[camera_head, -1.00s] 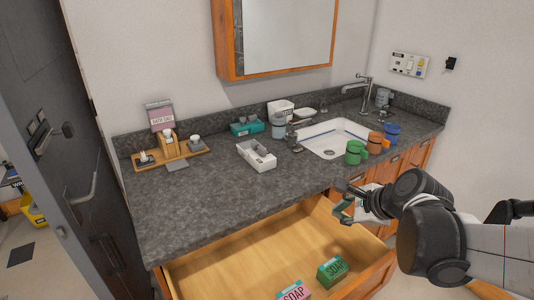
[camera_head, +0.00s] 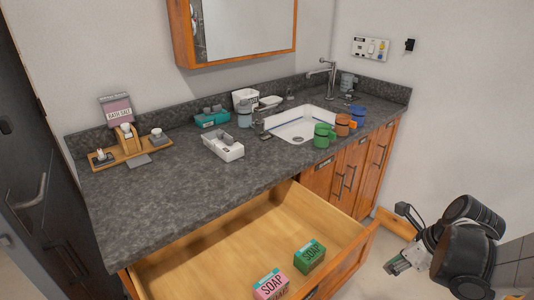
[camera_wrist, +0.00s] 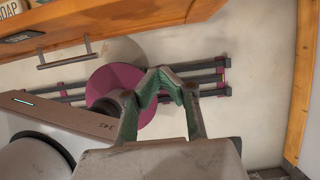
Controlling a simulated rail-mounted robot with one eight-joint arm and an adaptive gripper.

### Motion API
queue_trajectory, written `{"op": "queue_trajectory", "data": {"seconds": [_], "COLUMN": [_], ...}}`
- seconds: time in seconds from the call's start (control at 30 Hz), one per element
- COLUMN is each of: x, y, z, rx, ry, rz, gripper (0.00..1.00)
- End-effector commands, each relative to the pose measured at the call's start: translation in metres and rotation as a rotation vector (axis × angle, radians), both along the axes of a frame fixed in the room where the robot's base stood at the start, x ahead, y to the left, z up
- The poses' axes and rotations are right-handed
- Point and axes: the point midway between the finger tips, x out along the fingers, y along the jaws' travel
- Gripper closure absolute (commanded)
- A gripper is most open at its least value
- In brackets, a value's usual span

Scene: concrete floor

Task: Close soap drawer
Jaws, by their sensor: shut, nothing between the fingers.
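The soap drawer (camera_head: 205,262) is pulled out wide from under the counter. It holds a pink soap box (camera_head: 271,285) and a green soap box (camera_head: 310,256). Its wooden front (camera_head: 352,270) also shows along the top of the wrist view (camera_wrist: 130,18), with a grey bar handle (camera_wrist: 66,53). My gripper (camera_head: 397,266) is right of the drawer front, apart from it and outside the drawer. In the wrist view its green-padded fingertips (camera_wrist: 161,76) meet, with nothing held between them, over the floor area.
The grey counter (camera_head: 165,205) carries a white caddy (camera_head: 223,145), a sink (camera_head: 300,124) and several mugs, including a green one (camera_head: 324,136). Closed cabinet doors (camera_head: 350,175) are right of the drawer.

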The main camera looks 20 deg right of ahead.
Motion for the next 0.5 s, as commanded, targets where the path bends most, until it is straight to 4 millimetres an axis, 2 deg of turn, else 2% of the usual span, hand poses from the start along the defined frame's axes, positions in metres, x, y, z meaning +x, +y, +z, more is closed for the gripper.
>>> {"op": "queue_trajectory", "data": {"seconds": [0.5], "x": [0.023], "y": [0.009], "z": [-0.064], "rx": [-0.001], "ry": [-0.002], "rz": [0.005], "gripper": [1.0]}}
